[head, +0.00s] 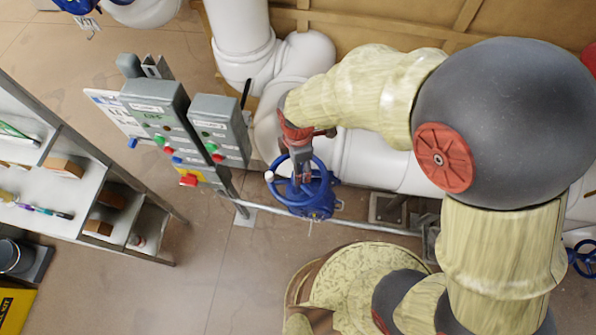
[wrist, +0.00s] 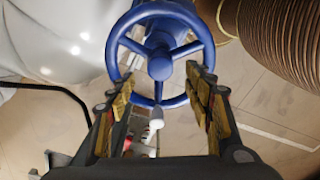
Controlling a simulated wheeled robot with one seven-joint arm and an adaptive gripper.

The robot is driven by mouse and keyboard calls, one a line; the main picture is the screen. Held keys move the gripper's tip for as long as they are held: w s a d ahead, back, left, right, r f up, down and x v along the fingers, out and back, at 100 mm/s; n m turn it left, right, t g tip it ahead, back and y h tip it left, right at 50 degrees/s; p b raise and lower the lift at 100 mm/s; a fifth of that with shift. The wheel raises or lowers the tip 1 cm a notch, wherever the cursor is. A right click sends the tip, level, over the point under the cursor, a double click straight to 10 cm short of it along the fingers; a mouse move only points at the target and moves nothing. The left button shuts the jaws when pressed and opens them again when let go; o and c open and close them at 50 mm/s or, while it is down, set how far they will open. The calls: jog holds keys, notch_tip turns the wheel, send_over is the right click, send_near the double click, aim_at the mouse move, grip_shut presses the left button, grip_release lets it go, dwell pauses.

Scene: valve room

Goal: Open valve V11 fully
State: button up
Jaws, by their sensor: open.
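A blue handwheel valve (head: 313,200) stands in front of the white pipes in the head view. No tag that reads V11 can be made out on it. In the wrist view its blue wheel (wrist: 160,62) has several spokes and a round hub, with a pale handle knob (wrist: 157,119) at its lower rim. My gripper (head: 300,165) reaches down over the wheel. In the wrist view my gripper (wrist: 160,88) is open, with one finger on each side of the wheel's lower part. I cannot tell whether the fingers touch the rim.
Grey control boxes (head: 155,108) with coloured buttons stand left of the valve. A shelf unit (head: 75,215) with small items is at the far left. White pipes (head: 240,30) run behind the valve. Bare floor (head: 200,270) lies between the shelf and my body.

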jog(key=m, duration=0.3)
jog(key=shift+m, duration=0.4)
jog(key=m, duration=0.4)
jog(key=shift+m, duration=0.4)
jog(key=m, duration=0.9)
jog(key=shift+f, duration=0.1)
